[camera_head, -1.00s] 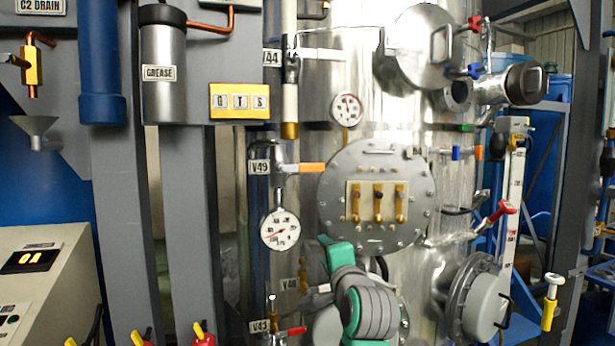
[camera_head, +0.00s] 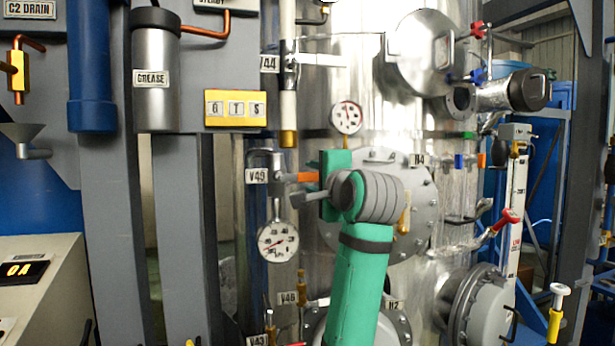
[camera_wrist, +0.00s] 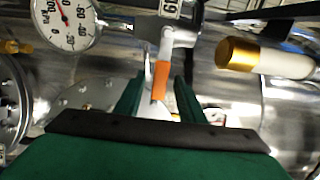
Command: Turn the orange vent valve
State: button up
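The orange-tipped valve handle (camera_head: 307,177) sticks out to the right from the valve labelled V49 in the head view, left of the round flanged cover. In the wrist view the orange handle (camera_wrist: 161,78) hangs from its metal valve body, with a pale part at its lower end. My gripper (camera_wrist: 162,76) is open, its two green fingers on either side of the handle, with a visible gap on each side. In the head view my gripper (camera_head: 312,190) is at the handle, and my arm hides part of the cover. Whether the fingers touch the handle cannot be told.
A pressure gauge (camera_head: 278,241) hangs just below the valve, and another gauge (camera_head: 346,117) sits above right. A white pipe with a brass end (camera_head: 288,110) comes down close above the handle. The flanged cover (camera_head: 415,180) lies to the right.

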aim_at(306, 175)
jog(key=x, duration=0.5)
jog(key=shift+w+a, duration=0.1)
jog(key=shift+w, duration=0.2)
jog(key=shift+s+a, duration=0.1)
jog(key=shift+s, duration=0.05)
grip_shut()
